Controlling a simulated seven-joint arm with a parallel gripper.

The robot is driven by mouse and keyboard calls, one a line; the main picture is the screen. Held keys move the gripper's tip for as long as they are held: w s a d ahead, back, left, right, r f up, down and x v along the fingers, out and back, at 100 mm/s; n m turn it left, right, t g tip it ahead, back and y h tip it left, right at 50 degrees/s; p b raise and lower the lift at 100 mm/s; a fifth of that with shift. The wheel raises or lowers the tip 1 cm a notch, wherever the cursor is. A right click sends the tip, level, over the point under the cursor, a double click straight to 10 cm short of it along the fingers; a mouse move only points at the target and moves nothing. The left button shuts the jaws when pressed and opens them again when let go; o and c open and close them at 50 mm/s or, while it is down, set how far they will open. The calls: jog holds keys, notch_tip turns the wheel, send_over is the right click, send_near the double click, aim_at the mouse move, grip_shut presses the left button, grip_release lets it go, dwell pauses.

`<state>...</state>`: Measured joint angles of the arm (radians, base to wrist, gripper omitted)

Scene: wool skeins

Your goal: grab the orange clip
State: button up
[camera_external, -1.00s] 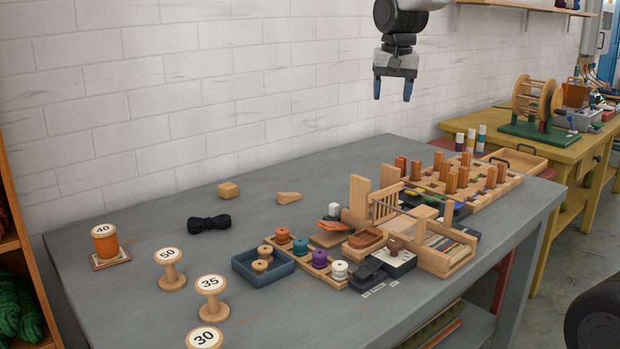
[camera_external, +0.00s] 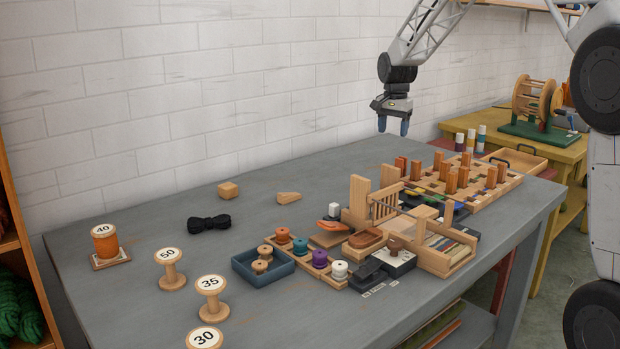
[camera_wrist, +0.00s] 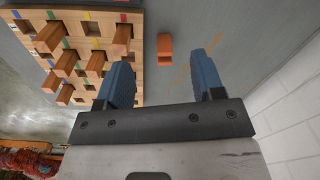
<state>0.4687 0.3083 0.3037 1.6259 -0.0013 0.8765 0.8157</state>
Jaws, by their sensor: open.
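An orange piece (camera_external: 329,226), likely the clip, lies on a wooden block in the middle of the cluttered row on the table, beside a white cylinder. It is small, and its exact shape is hard to tell. My gripper (camera_external: 393,126) hangs above the table's back right, well above and to the right of this piece, with jaws apart and empty. In the wrist view the blue fingers (camera_wrist: 160,80) are spread with nothing between them. A small orange block (camera_wrist: 165,48) lies beyond them, beside the pegboard; I cannot tell if it is the clip.
The pegboard (camera_wrist: 92,45) with several upright pegs stands at the right of the table. Upright wooden blocks (camera_external: 359,192) and a small gate crowd the orange piece. Numbered spools (camera_external: 168,268) and a black skein (camera_external: 209,223) are at left. The table's back left is mostly clear.

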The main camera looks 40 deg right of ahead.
aim_at(400, 158)
jog(key=shift+m, duration=0.9)
jog(key=d+f, duration=0.2)
jog(key=w+d+f, duration=0.1)
jog(key=d+f, duration=0.1)
jog(key=d, duration=0.1)
jog(key=w+d+f, duration=0.1)
jog(key=d+f, duration=0.1)
jog(key=f, duration=0.1)
jog(key=shift+w+d, duration=0.2)
jog(key=shift+f, duration=0.1)
jog(key=shift+f, duration=1.25)
jog(key=shift+s+a+f, duration=0.1)
jog(key=shift+f, duration=1.2)
jog(key=shift+s+a+f, duration=0.1)
jog(key=shift+f, duration=1.2)
jog(key=c, duration=1)
